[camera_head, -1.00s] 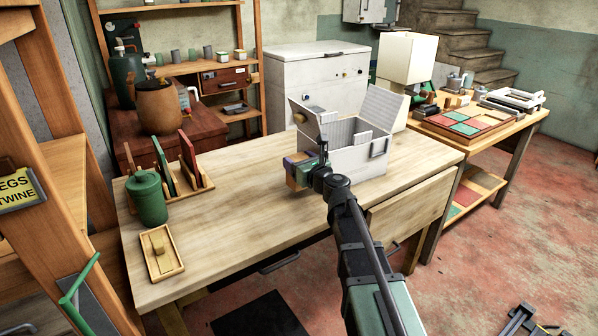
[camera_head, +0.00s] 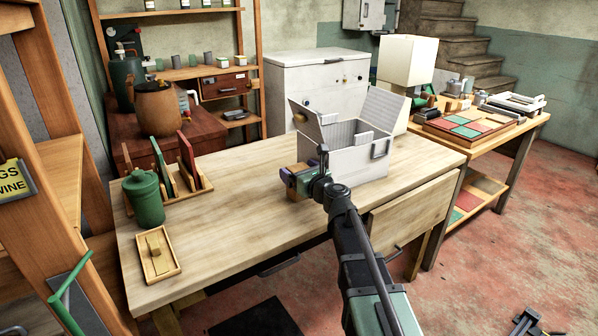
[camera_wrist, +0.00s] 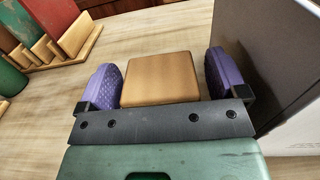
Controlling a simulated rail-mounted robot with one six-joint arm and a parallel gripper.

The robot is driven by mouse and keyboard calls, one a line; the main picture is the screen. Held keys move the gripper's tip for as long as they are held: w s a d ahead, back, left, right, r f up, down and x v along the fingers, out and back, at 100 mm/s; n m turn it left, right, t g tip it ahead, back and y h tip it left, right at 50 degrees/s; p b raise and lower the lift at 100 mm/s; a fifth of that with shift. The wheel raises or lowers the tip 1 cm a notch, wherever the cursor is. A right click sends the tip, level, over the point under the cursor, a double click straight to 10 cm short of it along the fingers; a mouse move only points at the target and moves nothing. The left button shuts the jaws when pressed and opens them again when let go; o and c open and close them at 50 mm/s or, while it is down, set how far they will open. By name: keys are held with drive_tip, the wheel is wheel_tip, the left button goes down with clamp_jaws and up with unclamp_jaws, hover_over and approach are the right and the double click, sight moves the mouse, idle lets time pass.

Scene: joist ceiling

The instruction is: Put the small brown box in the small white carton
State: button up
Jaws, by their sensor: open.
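The small brown box (camera_wrist: 160,78) lies on the wooden table, between my gripper's purple pads in the wrist view. My gripper (camera_wrist: 163,82) is open, with one pad on each side of the box and a narrow gap at each side. In the head view my gripper (camera_head: 300,178) is low over the table, and mostly hides the box (camera_head: 296,196). The small white carton (camera_head: 358,162) stands upright just right of my gripper, its flaps open. Its wall (camera_wrist: 268,55) fills the right of the wrist view, close to the right pad.
On the table's left are a green canister (camera_head: 145,200), a wooden rack (camera_head: 196,190) with upright panels, and a small wooden tray (camera_head: 145,262). The table's front middle (camera_head: 230,225) is clear.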

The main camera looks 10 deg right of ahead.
drive_tip(key=v, duration=1.2)
drive_tip(key=shift+r, duration=0.1)
drive_tip(key=shift+c, duration=0.3)
